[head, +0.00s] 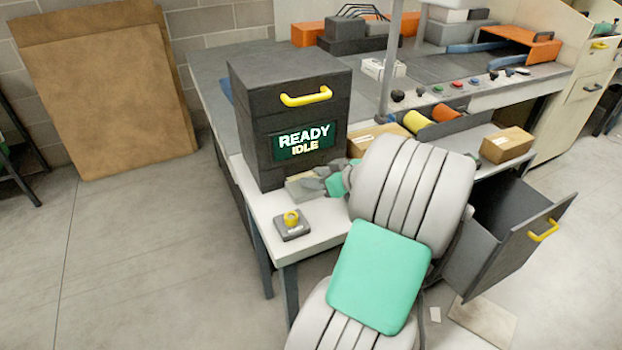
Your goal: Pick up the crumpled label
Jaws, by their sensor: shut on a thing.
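My gripper (312,182) is at the foot of the black printer-like cabinet (290,120), low over the front of the light bench top. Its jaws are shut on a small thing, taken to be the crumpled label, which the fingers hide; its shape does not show. A small grey-beige tray or box (301,190) sits right at the fingertips, against the cabinet's front. I cannot tell whether the held thing touches it. The cabinet has a yellow handle and a green display reading "READY IDLE".
A grey box with a yellow button (291,225) stands near the bench's front corner. Cardboard boxes (507,145) and yellow and orange rolls (418,122) lie to the right. An open drawer (505,235) juts out at right.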

